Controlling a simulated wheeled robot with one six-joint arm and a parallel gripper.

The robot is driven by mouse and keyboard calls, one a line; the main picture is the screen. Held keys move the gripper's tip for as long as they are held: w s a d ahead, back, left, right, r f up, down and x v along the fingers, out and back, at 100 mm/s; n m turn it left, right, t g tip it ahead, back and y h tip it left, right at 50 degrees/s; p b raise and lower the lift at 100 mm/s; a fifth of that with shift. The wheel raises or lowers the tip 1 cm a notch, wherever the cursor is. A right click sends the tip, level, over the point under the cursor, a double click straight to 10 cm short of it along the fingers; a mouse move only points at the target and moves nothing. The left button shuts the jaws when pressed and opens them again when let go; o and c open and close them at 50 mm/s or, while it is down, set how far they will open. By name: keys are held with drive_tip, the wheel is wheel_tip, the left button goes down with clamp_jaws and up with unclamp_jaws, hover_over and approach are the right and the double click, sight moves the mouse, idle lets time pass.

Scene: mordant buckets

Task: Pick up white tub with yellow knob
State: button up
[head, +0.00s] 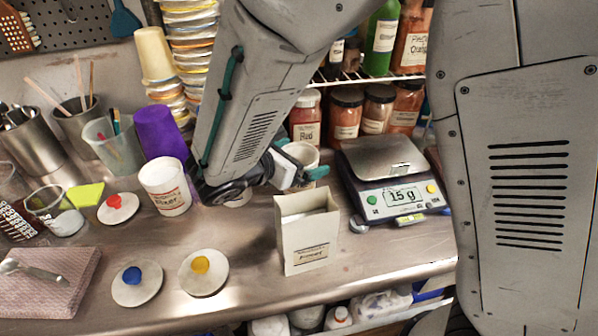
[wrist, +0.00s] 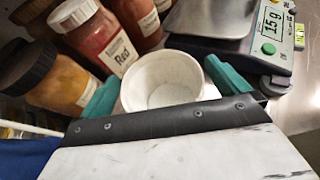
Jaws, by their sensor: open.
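A low, round white piece with a yellow knob (head: 203,268) lies on the steel counter near its front edge; it looks like a lid or a very shallow tub. My gripper (head: 300,176) is away from it, farther back and to the right. My gripper is open, with its teal fingertips on either side of an open white tub (head: 303,153). In the wrist view this tub (wrist: 166,80) sits between the fingertips, its pale inside showing and no knob visible on it. Whether the fingers touch it I cannot tell.
Similar pieces with a blue knob (head: 134,278) and a red knob (head: 117,208) lie to the left. A labelled white tub (head: 165,187) stands behind. A white box (head: 307,235) and a scale (head: 392,180) are at right. Jars (head: 346,112) line the back.

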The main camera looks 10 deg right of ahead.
drive_tip(key=c, duration=1.1)
drive_tip(key=shift+o, duration=0.2)
drive_tip(key=shift+r, duration=0.1)
